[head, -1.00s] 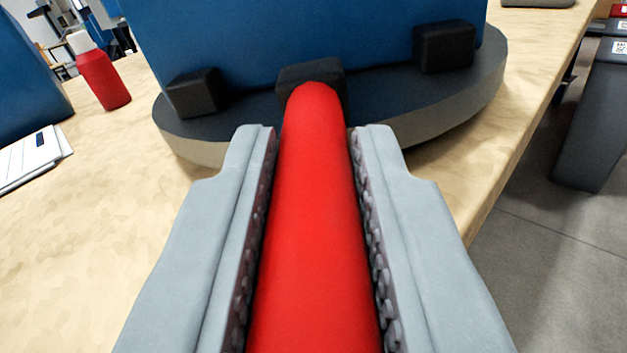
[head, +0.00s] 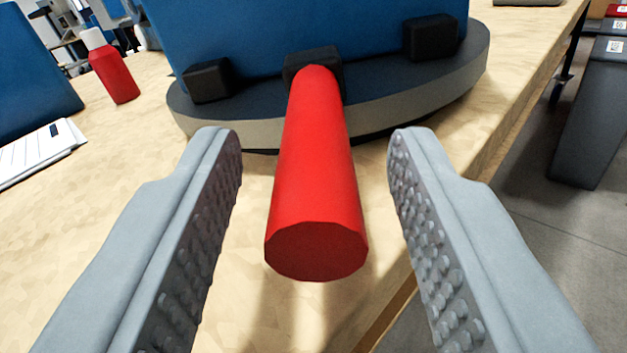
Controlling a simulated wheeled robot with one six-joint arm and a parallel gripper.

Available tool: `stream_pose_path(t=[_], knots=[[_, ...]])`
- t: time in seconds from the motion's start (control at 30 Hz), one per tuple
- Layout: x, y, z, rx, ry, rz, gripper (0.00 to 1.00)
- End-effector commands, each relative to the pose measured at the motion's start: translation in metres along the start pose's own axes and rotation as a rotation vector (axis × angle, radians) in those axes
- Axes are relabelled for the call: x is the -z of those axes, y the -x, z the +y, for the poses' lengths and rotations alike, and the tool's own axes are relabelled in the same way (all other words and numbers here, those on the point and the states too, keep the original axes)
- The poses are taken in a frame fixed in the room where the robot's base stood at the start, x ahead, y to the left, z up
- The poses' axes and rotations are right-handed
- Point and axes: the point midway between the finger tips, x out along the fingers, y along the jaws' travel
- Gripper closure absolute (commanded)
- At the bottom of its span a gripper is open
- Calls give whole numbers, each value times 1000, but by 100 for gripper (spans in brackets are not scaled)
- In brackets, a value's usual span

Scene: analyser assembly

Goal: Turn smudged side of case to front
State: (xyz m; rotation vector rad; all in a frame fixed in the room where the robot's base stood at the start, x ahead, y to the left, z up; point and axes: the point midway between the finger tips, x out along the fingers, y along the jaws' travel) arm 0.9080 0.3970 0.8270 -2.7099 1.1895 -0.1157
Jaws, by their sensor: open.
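The blue case (head: 300,32) stands on a round dark turntable (head: 240,112) with a grey rim. Only its lower part shows, and I see no smudge on that part. Black blocks sit along its lower edge. A red handle (head: 317,170) sticks out from the turntable's middle black block (head: 312,62) towards me, its round end facing me. My gripper (head: 315,150) is open, with one ridged finger on each side of the handle and a clear gap to both.
A red bottle with a white cap (head: 112,72) stands on the wooden table (head: 90,215) at the left. The table's edge runs along the right, with grey floor (head: 540,260) and a dark bin (head: 585,115) beyond.

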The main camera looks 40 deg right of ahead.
Motion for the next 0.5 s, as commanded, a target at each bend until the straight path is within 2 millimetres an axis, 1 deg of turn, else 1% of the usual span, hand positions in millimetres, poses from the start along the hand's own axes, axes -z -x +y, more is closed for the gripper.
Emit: stream_pose_path(t=[0.03, 0.5], knots=[[0, 11, 0, 3, 0, 0, 59], [-1, 105, -1, 3, 1, 0, 59]])
